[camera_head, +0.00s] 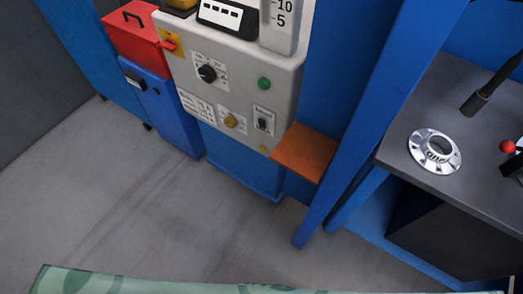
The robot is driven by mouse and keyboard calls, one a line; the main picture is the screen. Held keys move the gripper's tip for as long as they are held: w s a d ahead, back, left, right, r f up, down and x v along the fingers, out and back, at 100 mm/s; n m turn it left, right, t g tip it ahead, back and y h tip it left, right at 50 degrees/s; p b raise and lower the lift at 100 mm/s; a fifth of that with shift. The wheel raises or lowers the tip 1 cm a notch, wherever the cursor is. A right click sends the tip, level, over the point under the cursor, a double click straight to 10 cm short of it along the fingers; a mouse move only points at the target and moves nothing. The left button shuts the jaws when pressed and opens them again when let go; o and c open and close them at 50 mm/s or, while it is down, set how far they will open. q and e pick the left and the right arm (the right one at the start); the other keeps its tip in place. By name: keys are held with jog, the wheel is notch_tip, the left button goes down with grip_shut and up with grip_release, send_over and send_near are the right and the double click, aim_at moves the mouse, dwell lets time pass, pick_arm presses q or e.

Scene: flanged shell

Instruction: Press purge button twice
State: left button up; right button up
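The grey control panel (236,72) stands upright at the upper middle. It carries a green round button (264,84) on its right, a yellow round button (231,121) low in the middle, a black rotary knob (207,73) on its left and a small rocker or toggle switch (263,123) at the lower right. The labels are too small to read, so I cannot tell which one is the purge button. Neither of my grippers is in view.
An orange shelf (303,152) juts out at the panel's lower right. A red box (134,30) tops a blue cabinet (168,108) at left. At right, a dark bench (400,145) bears a silver flanged ring (434,151).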

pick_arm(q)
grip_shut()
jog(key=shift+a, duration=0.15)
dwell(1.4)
